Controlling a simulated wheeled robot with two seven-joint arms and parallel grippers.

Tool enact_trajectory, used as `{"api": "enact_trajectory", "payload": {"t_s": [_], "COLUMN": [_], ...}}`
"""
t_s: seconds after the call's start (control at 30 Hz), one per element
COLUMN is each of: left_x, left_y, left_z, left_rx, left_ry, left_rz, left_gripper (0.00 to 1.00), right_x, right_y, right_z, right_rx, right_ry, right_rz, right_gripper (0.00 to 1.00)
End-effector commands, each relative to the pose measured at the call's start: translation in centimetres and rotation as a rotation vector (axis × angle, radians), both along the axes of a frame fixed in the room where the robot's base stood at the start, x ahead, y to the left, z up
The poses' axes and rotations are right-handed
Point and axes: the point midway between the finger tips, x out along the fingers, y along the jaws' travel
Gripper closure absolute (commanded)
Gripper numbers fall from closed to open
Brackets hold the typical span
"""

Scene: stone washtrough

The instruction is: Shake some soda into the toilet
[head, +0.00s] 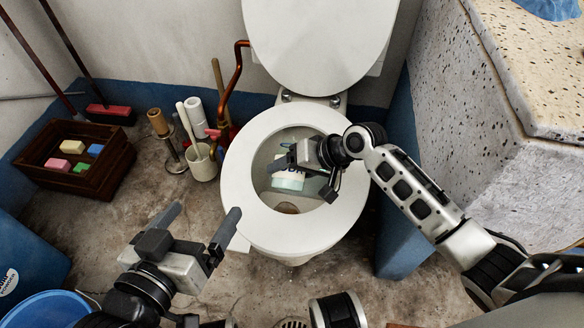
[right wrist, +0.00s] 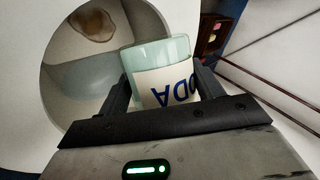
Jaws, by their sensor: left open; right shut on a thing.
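The toilet (head: 237,202) stands in the middle of the head view with its lid (head: 320,45) raised and its bowl open. My right gripper (head: 292,172) is over the bowl, shut on the soda container (head: 288,182). The container is pale green with a white label and blue letters. In the right wrist view the soda container (right wrist: 163,75) sits between the fingers, its label upside down, and the bowl with a brown stain (right wrist: 92,22) lies beyond it. I cannot tell whether any soda comes out. My left gripper (head: 208,222) is open and empty, left of the toilet's front.
A wooden crate (head: 100,180) with several coloured blocks stands at the left. Brushes in a white holder (head: 203,165) and a paper roll stand (head: 158,122) are left of the toilet. A blue tub (head: 50,308) is at lower left. The stone trough (head: 500,150) bounds the right.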

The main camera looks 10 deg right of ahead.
Motion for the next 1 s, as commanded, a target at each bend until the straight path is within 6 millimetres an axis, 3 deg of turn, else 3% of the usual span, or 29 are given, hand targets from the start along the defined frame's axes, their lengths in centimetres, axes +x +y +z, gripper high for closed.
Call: {"api": "enact_trajectory", "payload": {"t_s": [0.23, 0.37, 0.7, 1.0], "left_x": [0.0, 0.0, 0.0, 0.0], "left_y": [0.0, 0.0, 0.0, 0.0], "left_z": [0.0, 0.0, 0.1, 0.1], "left_rx": [0.0, 0.0, 0.0, 0.0], "left_ry": [0.0, -0.001, -0.001, -0.001], "left_rz": [0.0, 0.0, 0.0, 0.0], "left_gripper": [0.08, 0.08, 0.08, 0.08], "right_x": [0.0, -0.1, -1.4, -2.4], "right_y": [0.0, -0.4, -3.4, -5.8], "right_z": [0.3, 1.4, 8.8, 13.2], "right_rx": [0.001, 0.003, 0.019, 0.035], "right_ry": [-0.002, -0.001, 0.016, 0.028], "right_rz": [-0.005, -0.047, -0.384, -0.645], "right_gripper": [0.66, 0.66, 0.66, 0.66]}}
